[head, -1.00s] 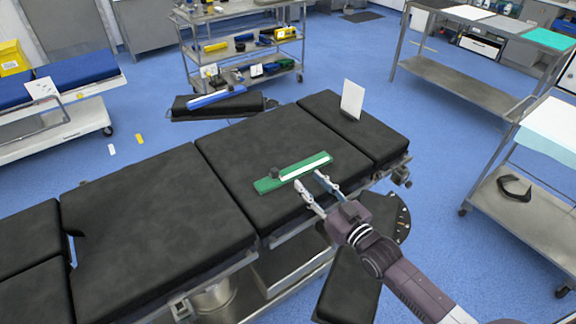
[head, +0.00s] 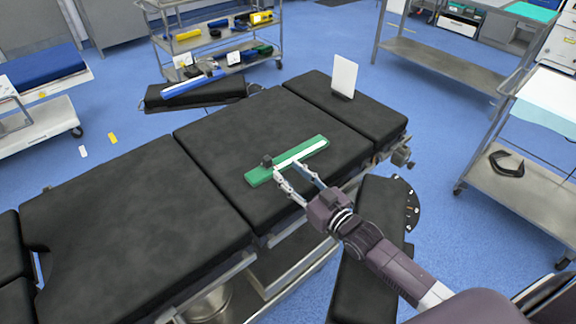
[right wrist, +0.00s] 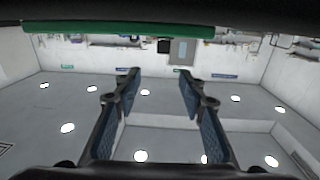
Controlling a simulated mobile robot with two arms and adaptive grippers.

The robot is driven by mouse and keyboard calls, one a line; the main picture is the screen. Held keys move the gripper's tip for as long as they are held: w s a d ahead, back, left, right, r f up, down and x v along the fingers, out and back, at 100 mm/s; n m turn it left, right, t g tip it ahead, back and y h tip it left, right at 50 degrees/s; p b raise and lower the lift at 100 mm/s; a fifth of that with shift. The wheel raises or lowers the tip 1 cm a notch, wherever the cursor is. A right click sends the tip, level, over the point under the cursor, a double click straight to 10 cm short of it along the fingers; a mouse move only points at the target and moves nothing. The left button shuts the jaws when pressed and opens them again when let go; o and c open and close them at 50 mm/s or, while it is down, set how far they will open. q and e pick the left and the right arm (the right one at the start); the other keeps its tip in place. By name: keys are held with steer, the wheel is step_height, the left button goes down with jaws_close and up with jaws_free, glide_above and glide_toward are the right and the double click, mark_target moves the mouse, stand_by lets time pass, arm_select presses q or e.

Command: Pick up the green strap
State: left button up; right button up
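The green strap (head: 311,149) lies flat on the black padded operating table (head: 240,130). It has a white strip along it and a small dark buckle (head: 266,160) near its left end. My right gripper (head: 287,168) is open and empty at the strap's near edge, just right of the buckle. I cannot tell whether its tips touch the strap. In the right wrist view the open fingers (right wrist: 158,72) point toward the strap (right wrist: 120,30), which runs across the top, apart from the tips. My left gripper is not in view.
A white card (head: 344,76) stands on the table's far section. A black padded board (head: 195,92) with a blue strap is beyond the table. Steel carts stand behind and to the right. The table left of the strap is clear.

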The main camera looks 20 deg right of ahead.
mark_target(269, 160)
steer(key=shift+f+b, duration=0.45)
steer(key=shift+f, duration=0.35)
steer(key=shift+x, duration=1.05)
steer(key=x, duration=0.5)
steer(key=shift+w+a+f+p, duration=0.1)
steer(key=shift+w+a+p, duration=0.15)
steer(key=shift+a+p, duration=0.1)
steer(key=shift+c, duration=0.6)
jaws_close()
